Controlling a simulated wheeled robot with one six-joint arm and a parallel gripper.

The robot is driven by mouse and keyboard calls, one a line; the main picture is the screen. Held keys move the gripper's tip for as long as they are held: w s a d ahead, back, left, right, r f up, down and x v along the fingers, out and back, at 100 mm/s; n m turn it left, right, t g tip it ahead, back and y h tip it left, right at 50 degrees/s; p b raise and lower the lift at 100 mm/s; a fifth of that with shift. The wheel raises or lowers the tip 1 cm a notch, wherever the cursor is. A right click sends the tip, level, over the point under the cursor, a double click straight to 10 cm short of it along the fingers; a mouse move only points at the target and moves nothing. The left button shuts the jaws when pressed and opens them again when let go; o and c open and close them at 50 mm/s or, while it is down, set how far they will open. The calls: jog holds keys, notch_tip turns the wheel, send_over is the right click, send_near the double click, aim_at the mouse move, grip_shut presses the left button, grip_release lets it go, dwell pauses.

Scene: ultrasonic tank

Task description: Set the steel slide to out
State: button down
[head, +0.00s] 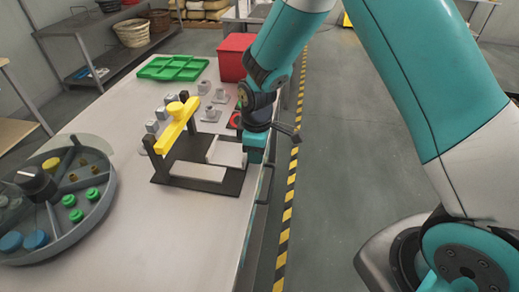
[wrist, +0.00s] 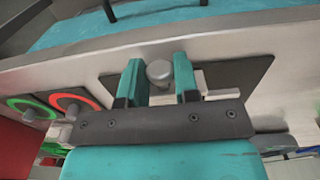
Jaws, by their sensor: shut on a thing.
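In the head view a black fixture (head: 180,181) on the table carries a yellow bar with a knob (head: 176,120) and pale metal strips (head: 198,171). My gripper (head: 254,153) is low at the fixture's right side, by the table's right edge; its fingertips are hard to make out there. In the wrist view my gripper (wrist: 158,82) has its two teal fingers on either side of a round grey steel knob (wrist: 158,71), in front of a dark plate (wrist: 235,75). The knob appears to belong to the steel slide; the slide's body is mostly hidden, and its position cannot be read.
A round divided tray (head: 70,238) stands at the left. Grey fittings (head: 210,114), a green tray (head: 172,67) and a red box (head: 233,56) are farther back. In the wrist view a red ring (wrist: 70,101) and a green ring (wrist: 31,107) lie left of my fingers.

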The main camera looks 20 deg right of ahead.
jog(key=c, duration=0.9)
grip_release()
jog(key=shift+s+d, duration=0.25)
jog(key=shift+d, duration=0.05)
jog(key=shift+a, duration=0.15)
jog(key=shift+w, duration=0.1)
jog(key=shift+r, duration=0.2)
notch_tip(320, 180, up, 17)
jog(key=shift+b, duration=0.85)
jog(key=s+a+r+m+y, duration=0.1)
jog(key=s, duration=0.7)
jog(key=s+a+r+m+y, duration=0.1)
jog(key=s+m, duration=0.1)
jog(key=s, duration=0.6)
jog(key=s+a+r+m+y, duration=0.1)
jog(key=s+a+y, duration=0.1)
jog(key=s, duration=0.6)
jog(key=shift+a+r+m, duration=0.1)
jog(key=shift+r+m, duration=0.2)
